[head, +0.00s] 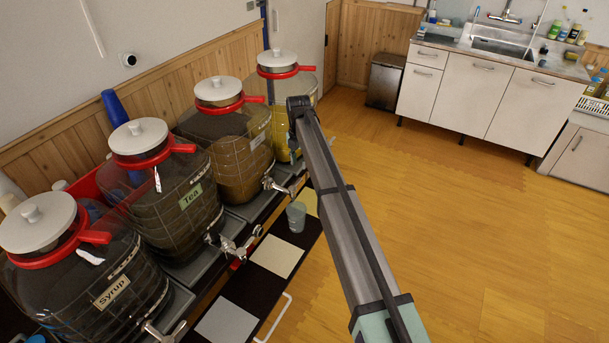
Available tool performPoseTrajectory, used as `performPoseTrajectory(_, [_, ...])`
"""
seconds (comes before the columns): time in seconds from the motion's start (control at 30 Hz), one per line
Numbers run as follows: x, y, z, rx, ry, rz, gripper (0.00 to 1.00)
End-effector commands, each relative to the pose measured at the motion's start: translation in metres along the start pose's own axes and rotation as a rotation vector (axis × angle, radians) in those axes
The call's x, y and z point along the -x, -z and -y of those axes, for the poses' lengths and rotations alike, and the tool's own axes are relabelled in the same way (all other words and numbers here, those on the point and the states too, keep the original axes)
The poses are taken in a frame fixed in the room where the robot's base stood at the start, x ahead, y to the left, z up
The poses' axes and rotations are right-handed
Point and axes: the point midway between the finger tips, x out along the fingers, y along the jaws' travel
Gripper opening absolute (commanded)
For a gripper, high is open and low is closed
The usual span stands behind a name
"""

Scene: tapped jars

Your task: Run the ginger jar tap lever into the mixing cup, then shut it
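Several large glass jars with white lids and red collars stand in a row on the left. The nearest jar (75,290) is labelled Syrup and the one behind it (185,215) is labelled Tea. The third jar (235,170) holds amber-brown liquid; its label is too small to read. The farthest jar (305,82) is partly behind my arm, its label hidden. I cannot tell which is ginger. A metal tap (275,185) shows on the third jar. A greyish cup (297,217) stands just below and right of that tap. My gripper is not in view.
The cup stands on a dark strip with pale squares (278,256) in front of the jars. Another tap (232,246) juts from the Tea jar. A white rail (275,318) runs along the strip's front edge. Open wooden floor (470,230) lies to the right.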

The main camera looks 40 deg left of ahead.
Motion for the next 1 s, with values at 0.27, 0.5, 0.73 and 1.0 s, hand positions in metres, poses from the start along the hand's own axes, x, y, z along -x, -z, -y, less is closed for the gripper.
performPoseTrajectory(0.27, [-0.018,0.000,0.000,-0.002,0.000,0.000,0.35])
performPoseTrajectory(0.5, [-0.035,0.000,0.000,-0.003,0.000,0.000,0.35])
performPoseTrajectory(0.73, [-0.052,0.000,0.000,-0.003,0.000,0.000,0.35])
performPoseTrajectory(1.0, [-0.071,0.000,0.000,-0.004,0.000,0.000,0.35])
